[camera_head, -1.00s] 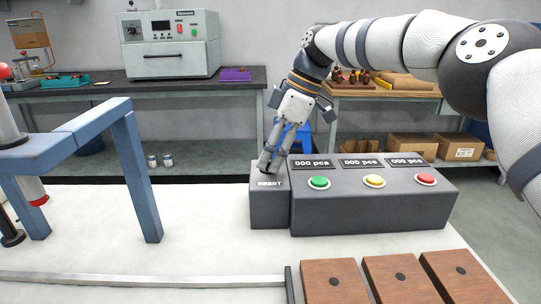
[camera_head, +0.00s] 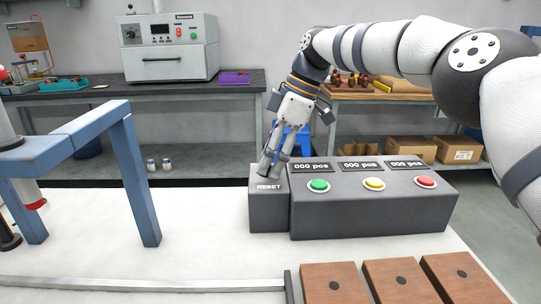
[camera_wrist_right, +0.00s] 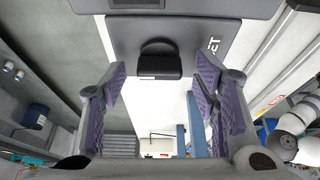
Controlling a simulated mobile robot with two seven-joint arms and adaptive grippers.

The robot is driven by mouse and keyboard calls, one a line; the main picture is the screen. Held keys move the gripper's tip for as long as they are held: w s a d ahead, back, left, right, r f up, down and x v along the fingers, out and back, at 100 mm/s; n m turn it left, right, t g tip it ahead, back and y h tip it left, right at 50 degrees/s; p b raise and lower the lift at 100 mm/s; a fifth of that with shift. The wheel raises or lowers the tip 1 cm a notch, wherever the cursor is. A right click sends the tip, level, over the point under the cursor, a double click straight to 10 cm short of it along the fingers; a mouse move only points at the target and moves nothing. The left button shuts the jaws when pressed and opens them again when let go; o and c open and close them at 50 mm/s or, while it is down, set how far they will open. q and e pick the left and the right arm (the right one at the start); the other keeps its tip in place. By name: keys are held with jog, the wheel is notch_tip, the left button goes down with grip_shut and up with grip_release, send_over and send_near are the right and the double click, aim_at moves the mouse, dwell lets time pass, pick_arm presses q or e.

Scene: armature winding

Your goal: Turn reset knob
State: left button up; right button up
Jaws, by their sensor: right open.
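The dark grey reset box (camera_head: 268,210), marked RESET, stands at the left end of the counter panel on the white table. My right gripper (camera_head: 272,172) points down at the top of this box, and its fingers hide the knob in the head view. In the right wrist view the black reset knob (camera_wrist_right: 160,62) sits on the box top. My right gripper (camera_wrist_right: 163,100) is open there, its purple-padded fingers apart on the two sides of the knob's line. No finger visibly touches the knob. My left gripper is not in view.
The panel (camera_head: 375,215) carries green (camera_head: 319,186), yellow (camera_head: 374,184) and red (camera_head: 425,182) buttons below three "000 pcs" displays. A blue frame (camera_head: 135,170) stands to the left. Wooden blocks (camera_head: 334,284) lie in front. The white table between is clear.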

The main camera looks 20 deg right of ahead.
jog(key=v, duration=0.7)
jog(key=shift+r, duration=0.25)
